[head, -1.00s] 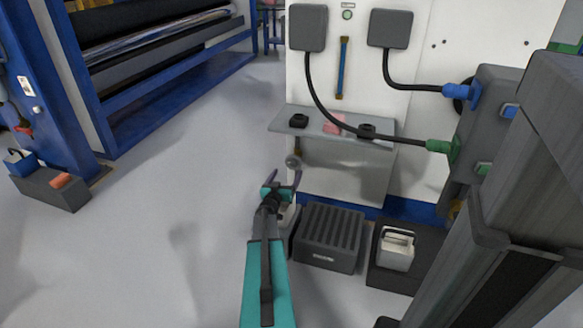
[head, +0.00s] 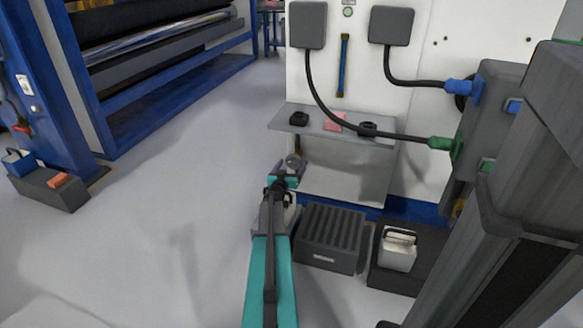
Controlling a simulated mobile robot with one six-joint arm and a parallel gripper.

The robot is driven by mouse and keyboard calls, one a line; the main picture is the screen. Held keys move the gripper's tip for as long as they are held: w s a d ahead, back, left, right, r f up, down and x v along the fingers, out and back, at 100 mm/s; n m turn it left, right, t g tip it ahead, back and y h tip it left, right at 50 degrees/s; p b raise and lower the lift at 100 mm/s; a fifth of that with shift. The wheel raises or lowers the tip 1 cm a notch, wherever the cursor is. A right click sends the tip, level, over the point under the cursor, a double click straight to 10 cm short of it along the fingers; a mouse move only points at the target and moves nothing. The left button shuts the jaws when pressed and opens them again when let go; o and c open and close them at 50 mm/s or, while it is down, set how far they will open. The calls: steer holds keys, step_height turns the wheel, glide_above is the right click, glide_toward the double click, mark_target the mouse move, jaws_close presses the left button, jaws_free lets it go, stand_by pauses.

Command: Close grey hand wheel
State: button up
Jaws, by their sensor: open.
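A small grey round part (head: 293,160), which looks like the grey hand wheel, shows by the left edge of the white cabinet, below the shelf. It is small and partly covered by my gripper, so its rim and turn position cannot be made out. My gripper (head: 288,169) is at the end of the teal arm, right at this grey part and overlapping it in the picture. Its fingers are apart, one on each side of the grey part as seen from here. I cannot tell whether they touch it.
A dark ridged box (head: 330,236) stands right of my arm. A white container with a handle (head: 397,252) stands beyond it. A grey shelf (head: 350,138) juts from the cabinet above, with cables hanging over it. The floor to the left (head: 150,235) is clear.

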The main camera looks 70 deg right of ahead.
steer(key=c, duration=1.1)
steer(key=shift+o, duration=0.2)
steer(key=shift+a, duration=0.1)
steer(key=shift+r, duration=0.1)
steer(key=shift+m, duration=0.4)
steer(key=shift+d+m, duration=0.2)
steer(key=shift+m, duration=0.5)
steer(key=m, duration=0.5)
steer(key=shift+s, duration=0.15)
steer(key=shift+m, duration=0.3)
